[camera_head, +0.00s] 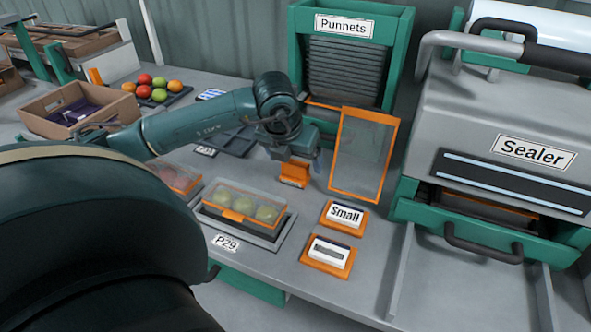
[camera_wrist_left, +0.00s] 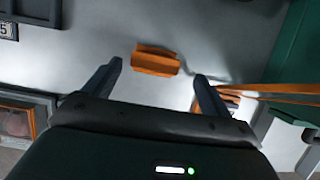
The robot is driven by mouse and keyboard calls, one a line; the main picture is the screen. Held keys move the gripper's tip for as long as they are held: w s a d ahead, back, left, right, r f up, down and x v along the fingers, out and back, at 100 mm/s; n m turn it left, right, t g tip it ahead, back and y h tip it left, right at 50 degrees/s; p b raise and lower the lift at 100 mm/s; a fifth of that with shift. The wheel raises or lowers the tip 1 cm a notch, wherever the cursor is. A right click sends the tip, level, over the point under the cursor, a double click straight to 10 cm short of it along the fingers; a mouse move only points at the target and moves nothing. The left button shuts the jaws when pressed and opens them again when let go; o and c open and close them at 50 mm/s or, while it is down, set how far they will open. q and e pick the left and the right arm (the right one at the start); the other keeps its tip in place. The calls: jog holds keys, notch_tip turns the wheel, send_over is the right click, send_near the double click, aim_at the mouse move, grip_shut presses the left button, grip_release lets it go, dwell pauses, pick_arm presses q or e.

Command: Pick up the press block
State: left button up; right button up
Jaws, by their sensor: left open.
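The press block, which I take to be the small orange block (camera_head: 294,174), stands on the grey bench left of an upright orange-framed clear panel (camera_head: 362,152). My left gripper (camera_head: 300,158) is above it, pointing down, open and empty. In the left wrist view the orange block (camera_wrist_left: 155,63) shows between and slightly beyond the two spread fingertips of the left gripper (camera_wrist_left: 158,72). I cannot tell the exact height gap. My right gripper is not in view.
A lidded punnet of green tomatoes (camera_head: 243,206) sits in a bench recess marked P29. The Punnets rack (camera_head: 351,60) stands behind, the Sealer (camera_head: 500,130) at right.

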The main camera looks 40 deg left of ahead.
aim_at(295, 163)
pick_arm(q)
jog(key=shift+a+x, duration=0.15)
jog(key=shift+x, duration=1.3)
jog(key=shift+a+x, duration=0.2)
jog(key=shift+x, duration=1.3)
jog(key=shift+w+r, duration=0.1)
jog(key=shift+c, duration=0.5)
jog(key=c, duration=1)
jog(key=shift+r, duration=0.1)
notch_tip(295, 163, up, 10)
jog(key=shift+f, duration=0.1)
